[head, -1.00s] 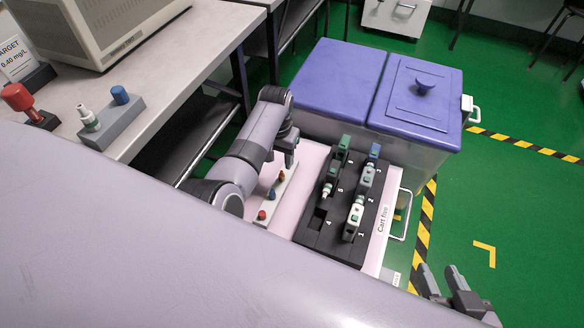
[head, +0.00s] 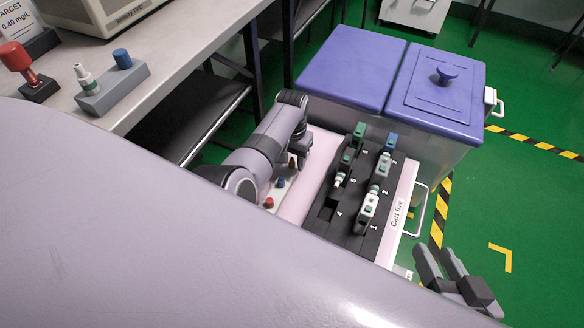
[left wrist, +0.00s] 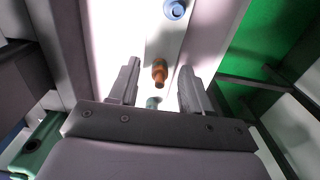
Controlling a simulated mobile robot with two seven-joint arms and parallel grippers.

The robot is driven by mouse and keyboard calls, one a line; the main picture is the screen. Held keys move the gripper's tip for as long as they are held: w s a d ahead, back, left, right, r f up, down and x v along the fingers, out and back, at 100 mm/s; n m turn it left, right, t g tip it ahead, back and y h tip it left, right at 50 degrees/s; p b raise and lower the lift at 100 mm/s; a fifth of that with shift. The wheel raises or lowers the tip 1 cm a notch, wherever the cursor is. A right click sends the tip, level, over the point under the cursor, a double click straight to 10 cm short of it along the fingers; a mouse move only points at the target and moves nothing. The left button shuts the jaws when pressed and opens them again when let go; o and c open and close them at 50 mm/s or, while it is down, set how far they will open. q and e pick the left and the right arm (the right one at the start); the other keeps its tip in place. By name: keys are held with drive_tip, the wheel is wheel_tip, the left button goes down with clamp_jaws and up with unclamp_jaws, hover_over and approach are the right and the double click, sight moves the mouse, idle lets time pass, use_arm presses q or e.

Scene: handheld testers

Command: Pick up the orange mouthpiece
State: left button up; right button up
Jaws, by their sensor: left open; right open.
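The orange mouthpiece (left wrist: 160,70) stands on a pale strip in the left wrist view, between the fingers of my left gripper (left wrist: 158,84) and not held. In the head view it is a small orange-brown shape (head: 292,163) just below my left gripper (head: 299,155), partly hidden by it. My left gripper is open. My right gripper (head: 441,264) is open and empty over the green floor at the lower right.
A blue mouthpiece (head: 281,182) and a red one (head: 269,202) share the strip. A black rack (head: 325,232) of handheld testers stands right of them on the cart. Blue-lidded bins (head: 350,65) stand behind. A grey bench (head: 165,75) is at left.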

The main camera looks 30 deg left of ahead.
use_arm(q)
clamp_jaws()
idle(0.3)
drive_tip(key=shift+r, duration=0.1)
